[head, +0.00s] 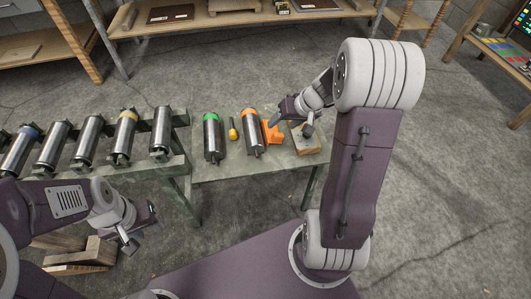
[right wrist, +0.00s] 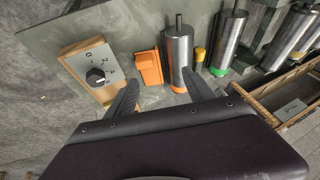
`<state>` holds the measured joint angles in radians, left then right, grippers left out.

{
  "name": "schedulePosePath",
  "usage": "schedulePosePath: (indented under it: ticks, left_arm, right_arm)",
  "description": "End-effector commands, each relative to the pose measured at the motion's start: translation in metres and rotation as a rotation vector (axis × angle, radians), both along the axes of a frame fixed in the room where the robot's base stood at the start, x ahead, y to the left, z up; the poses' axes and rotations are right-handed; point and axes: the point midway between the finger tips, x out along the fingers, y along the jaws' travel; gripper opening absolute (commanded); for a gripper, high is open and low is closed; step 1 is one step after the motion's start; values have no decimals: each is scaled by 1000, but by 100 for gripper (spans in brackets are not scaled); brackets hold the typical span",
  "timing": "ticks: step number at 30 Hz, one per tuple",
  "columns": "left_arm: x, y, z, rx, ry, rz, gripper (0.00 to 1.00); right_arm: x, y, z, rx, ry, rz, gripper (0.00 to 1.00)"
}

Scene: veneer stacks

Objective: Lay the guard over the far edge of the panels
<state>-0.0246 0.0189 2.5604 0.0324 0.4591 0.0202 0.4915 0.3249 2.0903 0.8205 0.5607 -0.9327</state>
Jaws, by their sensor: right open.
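An orange angled piece (head: 271,132), which may be the guard, rests on the grey-green table beside an orange-ringed metal roller (head: 251,135). It also shows in the right wrist view (right wrist: 149,68). I cannot pick out the panels for certain; flat dark sheets (head: 171,13) lie on a far shelf. My right gripper (head: 291,124) is open and empty above the table, near the orange piece and a wooden box. In the right wrist view its fingers (right wrist: 162,93) are apart, with nothing between them. My left gripper (head: 142,228) looks open and empty, at lower left.
The wooden box (right wrist: 92,70) has a black knob. A green-ringed roller (head: 212,138) and a small yellow item (head: 232,129) share the table (head: 225,170). A wooden crate (right wrist: 262,98) is below. Floor at right is clear.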

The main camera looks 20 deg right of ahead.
Motion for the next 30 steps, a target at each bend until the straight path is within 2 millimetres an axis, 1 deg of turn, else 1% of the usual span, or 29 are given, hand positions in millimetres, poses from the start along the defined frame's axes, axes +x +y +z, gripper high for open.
schedulePosePath:
  ticks: [1, 2, 4, 6, 8, 10, 16, 20, 22, 26, 27, 30]
  left_arm:
    - [0, 0, -11, 0, -1, 0, 36]
    - [0, 0, -13, 0, -1, 0, 36]
    - [0, 0, -15, 0, -1, 0, 36]
    - [0, 0, -14, 0, -1, 0, 36]
    - [0, 0, -14, 0, -1, 0, 36]
    - [0, 0, -16, 0, -1, 0, 36]
    - [0, 0, -31, 0, -1, 0, 36]
    - [0, 0, -30, 0, -1, 0, 36]
    - [0, 0, -33, 0, -1, 0, 36]
    - [0, 0, -45, 0, -1, 0, 36]
    - [0, 0, -49, 0, -1, 0, 36]
    - [0, 0, -54, 0, 0, 0, 36]
  right_arm:
    - [-4, -10, -15, 4, 9, -27, 62]
    - [-6, -14, -19, 7, 12, -38, 62]
    - [-9, -21, -22, 9, 17, -58, 62]
    - [-9, -23, -21, 9, 16, -64, 62]
    - [-9, -23, -21, 9, 16, -63, 62]
    - [-7, -22, -26, 10, 17, -62, 62]
    - [6, -16, -54, 9, 18, -60, 62]
    - [8, -15, -55, 8, 17, -61, 62]
    - [10, -14, -60, 8, 18, -60, 62]
    - [19, -10, -81, 9, 18, -60, 62]
    - [22, -9, -88, 9, 19, -60, 62]
    - [30, -6, -101, 9, 18, -59, 62]
